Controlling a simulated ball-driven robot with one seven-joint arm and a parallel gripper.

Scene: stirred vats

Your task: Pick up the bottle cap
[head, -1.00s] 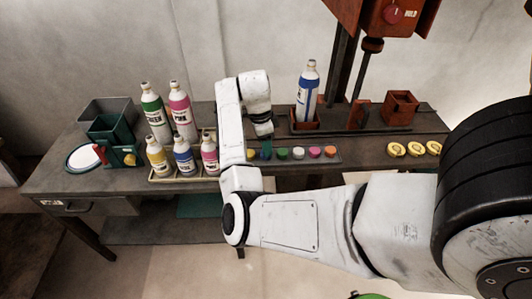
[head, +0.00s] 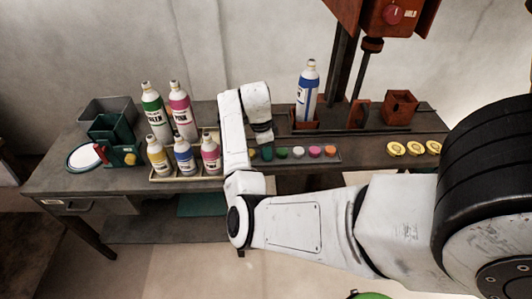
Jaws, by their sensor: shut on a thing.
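My gripper (head: 264,139) is at the end of my white wrist, just above and behind the left part of a grey tray (head: 340,159). It is mostly hidden by the wrist. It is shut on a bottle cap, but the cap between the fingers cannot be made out. In the tray lie several coloured caps, among them a teal cap (head: 267,153), a green cap (head: 282,153), a white cap (head: 298,153), a pink cap (head: 314,151) and an orange cap (head: 330,151). A white bottle with a blue label (head: 308,92) stands upright in a rust-red holder (head: 304,122).
Left of my arm stand a green bottle (head: 154,112), a pink bottle (head: 183,111) and a tray of small bottles (head: 177,178). Yellow discs (head: 416,148) lie at the right. A red press (head: 385,20) rises behind. The table (head: 60,178) is bare at front left.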

